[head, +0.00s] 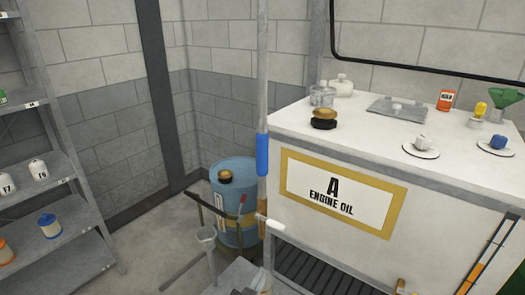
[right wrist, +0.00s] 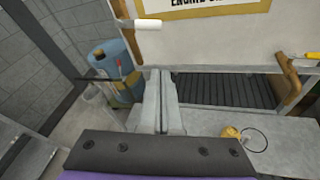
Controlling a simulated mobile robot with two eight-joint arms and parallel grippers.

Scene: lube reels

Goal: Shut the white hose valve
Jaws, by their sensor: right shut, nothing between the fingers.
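A short white handle (head: 270,223), apparently the white hose valve, sticks out sideways at the left front corner of the engine oil cabinet. It also shows at the top of the right wrist view (right wrist: 150,26), beside a brown hose piece (right wrist: 128,40). My right gripper (head: 262,278) is low at the bottom of the head view, below the handle and apart from it. In the right wrist view its two grey fingers (right wrist: 160,78) are together with nothing between them. My left gripper is not in view.
A blue drum (head: 229,180) stands left of the cabinet, with a dark bar and pale funnel in front. A second brown hose (right wrist: 291,85) with a yellow-and-white handle hangs at right. A yellow item (right wrist: 229,132) lies on the grey surface. A shelf (head: 70,210) stands at left.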

